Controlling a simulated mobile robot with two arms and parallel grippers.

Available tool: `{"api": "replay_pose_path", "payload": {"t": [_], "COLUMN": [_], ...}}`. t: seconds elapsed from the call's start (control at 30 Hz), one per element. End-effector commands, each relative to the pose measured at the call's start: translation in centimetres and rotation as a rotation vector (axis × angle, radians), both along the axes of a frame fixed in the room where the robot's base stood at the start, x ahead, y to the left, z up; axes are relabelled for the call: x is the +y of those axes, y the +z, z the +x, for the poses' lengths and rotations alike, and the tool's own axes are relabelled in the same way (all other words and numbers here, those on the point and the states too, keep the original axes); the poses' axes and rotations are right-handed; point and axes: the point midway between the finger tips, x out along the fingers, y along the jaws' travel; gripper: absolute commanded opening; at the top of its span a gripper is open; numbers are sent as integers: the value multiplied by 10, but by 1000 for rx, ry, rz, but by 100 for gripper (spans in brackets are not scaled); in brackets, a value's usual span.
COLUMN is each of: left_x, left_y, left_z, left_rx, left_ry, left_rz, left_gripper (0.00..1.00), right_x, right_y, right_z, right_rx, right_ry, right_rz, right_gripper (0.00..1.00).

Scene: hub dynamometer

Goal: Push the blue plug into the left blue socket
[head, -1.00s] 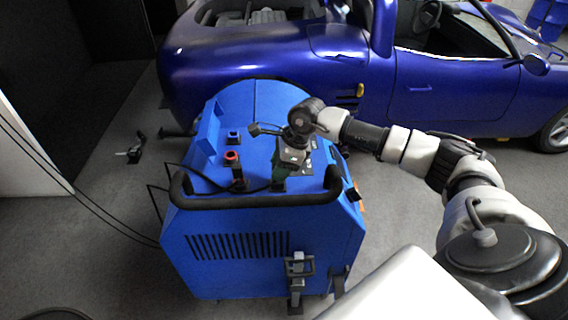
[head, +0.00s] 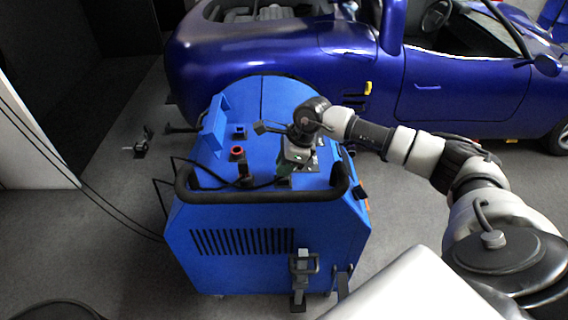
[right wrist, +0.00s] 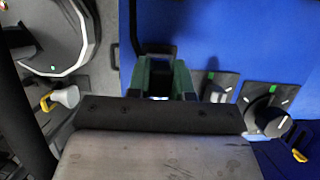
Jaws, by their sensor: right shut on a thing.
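My right gripper (head: 284,176) is low over the top of the blue machine, just behind its black front handle. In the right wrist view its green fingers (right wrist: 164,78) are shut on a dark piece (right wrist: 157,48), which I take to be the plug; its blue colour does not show. A black cable (head: 212,187) runs across the machine top toward the gripper. A small blue socket (head: 239,132) stands on the top, left of the gripper, with a red-ringed socket (head: 237,153) in front of it. Whether the plug touches a socket is hidden. My left gripper is out of view.
The blue machine (head: 222,268) has a black handle (head: 262,196) along its front edge. In the right wrist view a black knob (right wrist: 268,119) and a switch plate (right wrist: 218,87) sit right of the fingers. A blue car (head: 455,90) stands behind.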

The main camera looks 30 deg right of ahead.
Motion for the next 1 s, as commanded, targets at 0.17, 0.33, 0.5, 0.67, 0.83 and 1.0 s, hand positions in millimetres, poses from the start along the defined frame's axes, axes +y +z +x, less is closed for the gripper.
{"api": "replay_pose_path", "payload": {"t": [0.17, 0.33, 0.5, 0.67, 0.83, 1.0], "left_x": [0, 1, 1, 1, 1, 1], "left_y": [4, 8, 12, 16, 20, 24], "left_z": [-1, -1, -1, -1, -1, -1], "left_rx": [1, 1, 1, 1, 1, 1], "left_ry": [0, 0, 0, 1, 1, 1], "left_rz": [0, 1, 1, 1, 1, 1], "left_gripper": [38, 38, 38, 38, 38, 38], "right_x": [0, 0, 0, 0, 0, 0], "right_y": [8, 15, 21, 28, 34, 41], "right_z": [0, 0, 0, 0, 0, 0], "right_rx": [-2, -2, -1, -1, -1, -1], "right_ry": [-1, -1, 0, 0, 0, 0], "right_rz": [0, 0, 0, 0, 0, 0], "right_gripper": [0, 0, 0, 0, 0, 0]}}
